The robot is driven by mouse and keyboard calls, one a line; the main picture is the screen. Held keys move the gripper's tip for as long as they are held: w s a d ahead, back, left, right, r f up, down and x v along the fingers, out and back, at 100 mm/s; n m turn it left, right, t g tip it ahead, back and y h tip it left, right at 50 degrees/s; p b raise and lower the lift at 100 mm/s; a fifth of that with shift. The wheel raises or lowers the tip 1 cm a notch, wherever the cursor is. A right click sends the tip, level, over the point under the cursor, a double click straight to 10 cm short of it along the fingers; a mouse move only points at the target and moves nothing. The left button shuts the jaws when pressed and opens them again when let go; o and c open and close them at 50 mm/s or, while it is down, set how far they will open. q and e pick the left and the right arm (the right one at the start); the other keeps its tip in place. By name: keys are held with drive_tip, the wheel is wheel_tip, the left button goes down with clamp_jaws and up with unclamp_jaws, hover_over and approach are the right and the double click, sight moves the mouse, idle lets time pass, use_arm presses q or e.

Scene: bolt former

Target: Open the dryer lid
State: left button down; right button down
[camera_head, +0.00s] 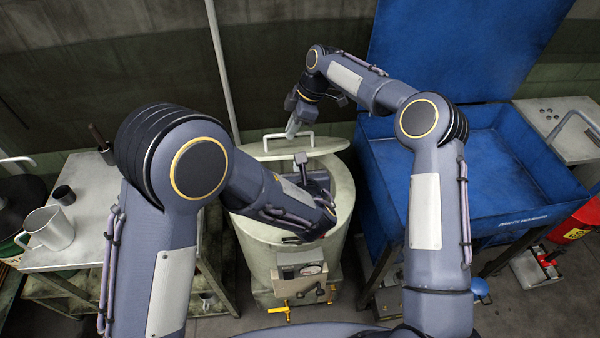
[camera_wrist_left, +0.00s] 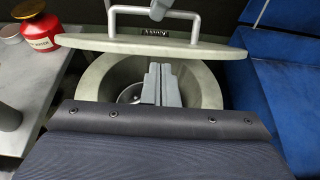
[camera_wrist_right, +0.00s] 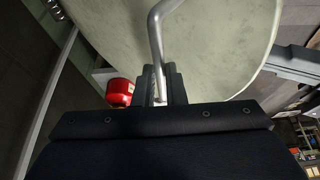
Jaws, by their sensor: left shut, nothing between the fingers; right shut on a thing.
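The dryer (camera_head: 255,250) is a round cream drum in the middle of the head view. Its lid (camera_head: 300,149) is raised at the back; in the left wrist view the lid (camera_wrist_left: 150,45) stands off the rim, and the dryer's opening (camera_wrist_left: 95,83) shows below it. My right gripper (camera_head: 292,129) is shut on the lid's bar handle (camera_head: 270,139). The right wrist view shows the handle (camera_wrist_right: 155,35) running between the fingers, with the pale lid face behind. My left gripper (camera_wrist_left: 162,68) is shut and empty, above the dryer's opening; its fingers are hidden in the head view.
A bench with a pale mug (camera_head: 48,228) stands at left. A blue parts washer (camera_head: 500,215) with its cover up is close at right, with a red can (camera_head: 577,222) beyond. A red bottle (camera_wrist_left: 40,35) sits on the left bench. My left arm covers much of the dryer.

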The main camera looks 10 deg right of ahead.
drive_tip(key=shift+w+d+f, duration=0.25)
drive_tip(key=shift+d+f, duration=0.05)
drive_tip(key=shift+f, duration=0.1)
use_arm(q)
drive_tip(key=shift+w+a+r, duration=0.1)
drive_tip(key=shift+w+r, duration=0.9)
drive_tip(key=shift+r, duration=0.1)
use_arm(e)
drive_tip(key=shift+a+f, duration=0.1)
drive_tip(key=shift+f, duration=0.05)
drive_tip(key=c, duration=1.8)
unclamp_jaws()
drive_tip(key=o, duration=0.3)
drive_tip(key=shift+w+f, duration=0.1)
drive_tip(key=shift+w, duration=0.15)
use_arm(q)
drive_tip(key=shift+w+f, duration=0.15)
drive_tip(key=shift+w, duration=0.15)
use_arm(e)
drive_tip(key=shift+a, duration=0.1)
